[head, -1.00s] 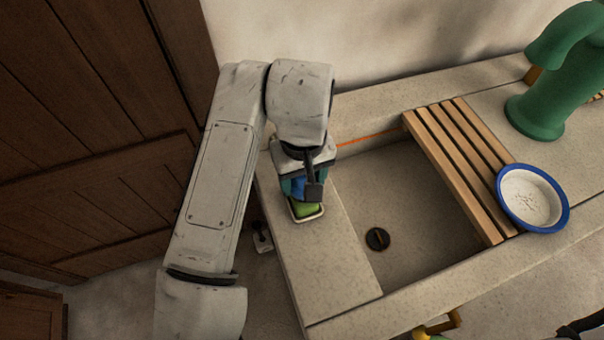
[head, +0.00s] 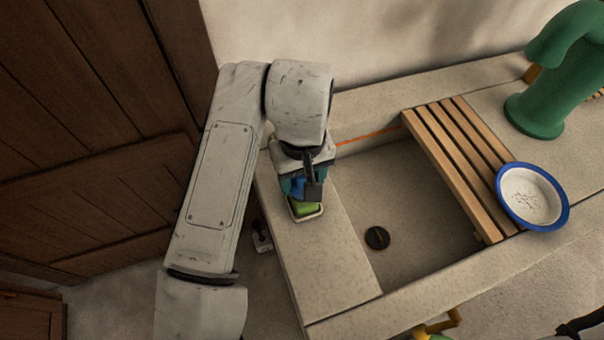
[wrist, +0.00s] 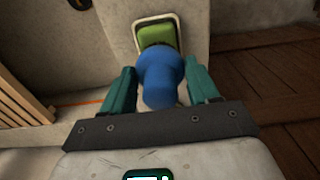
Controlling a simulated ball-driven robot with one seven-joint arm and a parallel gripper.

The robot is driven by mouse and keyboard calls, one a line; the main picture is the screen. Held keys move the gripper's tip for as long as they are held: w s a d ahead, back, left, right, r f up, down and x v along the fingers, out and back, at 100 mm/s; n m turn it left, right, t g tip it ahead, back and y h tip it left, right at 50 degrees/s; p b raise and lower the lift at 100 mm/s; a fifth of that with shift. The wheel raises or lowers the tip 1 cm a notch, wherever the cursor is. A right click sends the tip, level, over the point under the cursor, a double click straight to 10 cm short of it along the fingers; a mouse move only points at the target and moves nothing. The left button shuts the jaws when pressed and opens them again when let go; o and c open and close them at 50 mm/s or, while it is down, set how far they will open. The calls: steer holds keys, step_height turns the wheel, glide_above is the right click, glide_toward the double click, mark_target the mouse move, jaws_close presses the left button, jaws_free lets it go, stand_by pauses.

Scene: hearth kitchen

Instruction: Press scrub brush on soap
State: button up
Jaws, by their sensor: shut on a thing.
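The scrub brush shows as a blue rounded knob (wrist: 160,75) between the teal fingers of my gripper (wrist: 161,88). My gripper is shut on it. In the head view the gripper (head: 305,187) is low over the counter left of the sink, with a bit of the blue brush visible. The green soap (wrist: 157,35) lies in a pale dish (wrist: 178,22) just beyond the brush. In the head view the soap (head: 304,208) shows just below the fingers. The brush's underside is hidden, and I cannot tell whether it touches the soap.
The sink basin (head: 420,215) with a dark drain (head: 377,238) is right of the dish. A slatted wooden rack (head: 455,165) crosses the basin. A blue-rimmed white bowl (head: 532,196) and a green tap (head: 545,85) stand further right. The counter in front of the dish is clear.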

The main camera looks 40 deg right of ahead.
steer(key=shift+f, duration=0.45)
stand_by(1.5)
steer(key=shift+r, duration=0.1)
steer(key=shift+r+p, duration=3.2)
steer(key=shift+r, duration=0.3)
